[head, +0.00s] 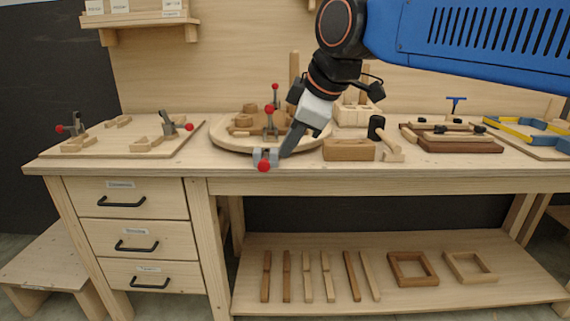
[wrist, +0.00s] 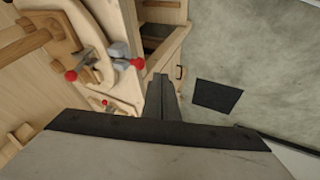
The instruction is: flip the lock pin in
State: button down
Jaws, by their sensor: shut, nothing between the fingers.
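The lock pin (head: 264,165) has a red ball knob and sits in a grey metal block (head: 272,154) at the front rim of the round wooden turntable (head: 225,140). The knob points toward the front of the bench. In the wrist view the pin's red knob (wrist: 137,63) sticks out from the grey block (wrist: 118,50). My gripper (head: 286,153) is shut and empty, its tips just right of the block in the head view. In the wrist view my gripper (wrist: 160,78) is beside the knob; I cannot tell whether they touch.
Toggle clamps with red knobs (head: 269,110) stand on the turntable behind the pin. A clamp board (head: 130,140) is at the left. The space before the bench edge is clear.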

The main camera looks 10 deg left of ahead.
aim_at(267, 162)
jog(key=shift+s+a+r+n, duration=0.2)
jog(key=shift+a+r+n, duration=0.25)
jog(key=shift+a, duration=0.25)
jog(key=x, duration=0.4)
jog(key=w+x, duration=0.1)
jog(key=x, duration=0.3)
jog(key=w+r+x, duration=0.1)
jog(key=x, duration=0.2)
jog(key=shift+w+a+f, duration=0.15)
jog(key=shift+w+f, duration=0.05)
jog(key=shift+f, duration=0.2)
jog(key=shift+w+a, duration=0.15)
jog(key=shift+w, duration=0.35)
